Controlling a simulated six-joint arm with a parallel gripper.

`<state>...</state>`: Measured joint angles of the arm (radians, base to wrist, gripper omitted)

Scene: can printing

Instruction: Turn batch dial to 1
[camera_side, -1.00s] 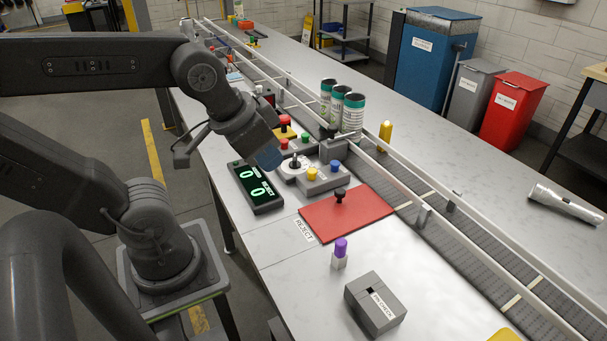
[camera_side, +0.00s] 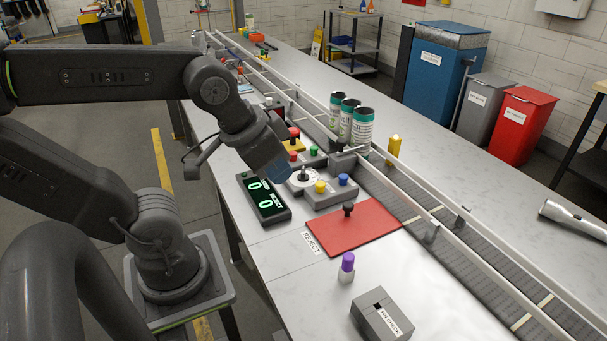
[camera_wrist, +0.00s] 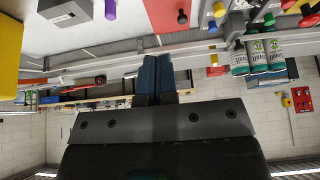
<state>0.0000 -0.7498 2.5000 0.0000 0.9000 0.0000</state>
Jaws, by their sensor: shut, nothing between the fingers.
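The batch dial is most likely the round white plate with a dark knob (camera_side: 303,178) in the side view, between the black counter display and the buttons. Its number marks are too small to read, so I cannot tell its setting. My gripper (camera_side: 281,172) has dark blue fingers and is shut and empty. It points down close to the left of the dial in the picture; I cannot tell whether it touches. In the wrist view the shut fingers (camera_wrist: 155,76) show at the centre, and I cannot make out the dial there.
The black display (camera_side: 263,198) reads 0 and 0. A grey box with yellow and blue buttons (camera_side: 331,192) stands beside the dial. A red mat (camera_side: 352,229) with a black knob lies nearer. Several cans (camera_side: 362,130) stand by the conveyor (camera_side: 440,225).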

